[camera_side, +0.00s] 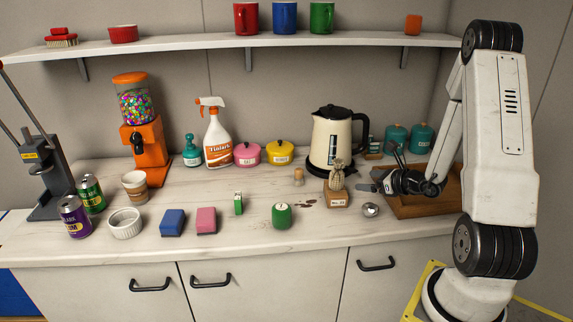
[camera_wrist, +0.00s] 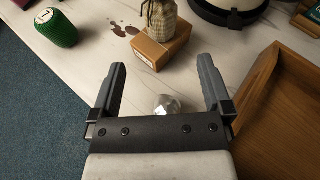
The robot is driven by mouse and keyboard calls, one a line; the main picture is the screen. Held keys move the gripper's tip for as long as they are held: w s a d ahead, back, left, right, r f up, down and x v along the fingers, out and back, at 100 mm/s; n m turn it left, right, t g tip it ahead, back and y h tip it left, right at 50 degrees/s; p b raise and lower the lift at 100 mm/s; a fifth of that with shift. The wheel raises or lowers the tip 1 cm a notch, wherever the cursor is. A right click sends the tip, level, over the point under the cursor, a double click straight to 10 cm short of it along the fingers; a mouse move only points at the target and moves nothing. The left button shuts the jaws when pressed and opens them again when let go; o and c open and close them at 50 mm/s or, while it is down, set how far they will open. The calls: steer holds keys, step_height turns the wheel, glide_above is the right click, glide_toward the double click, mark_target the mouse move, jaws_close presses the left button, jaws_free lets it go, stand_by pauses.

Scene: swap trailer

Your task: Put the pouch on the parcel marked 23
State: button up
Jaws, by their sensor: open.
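The pouch (camera_side: 337,176), a small tan sack tied at its neck, stands upright on top of a small brown cardboard parcel (camera_side: 336,200). The parcel has a white label on its front, too small to read. In the wrist view the pouch (camera_wrist: 162,22) is cut off by the top edge, and the parcel (camera_wrist: 150,53) lies beyond my fingertips. My gripper (camera_wrist: 162,72) is open with nothing held between its fingers. In the side view my gripper (camera_side: 376,181) is low over the counter, right of the parcel and apart from it.
A shiny metal ball (camera_wrist: 166,104) shows between my fingers, on the counter. A wooden tray (camera_side: 425,207) lies under my arm. A cream kettle (camera_side: 332,140) stands behind the pouch.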

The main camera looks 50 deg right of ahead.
steer(key=s+a+r+m+g+y, duration=0.1)
steer(key=a+r+m+g, duration=0.2)
steer(key=a+m+g, duration=0.7)
steer(key=a+m, duration=1.8)
steer(key=m, duration=0.7)
steer(key=shift+s+m+g, duration=0.35)
steer(key=shift+m+g, duration=0.05)
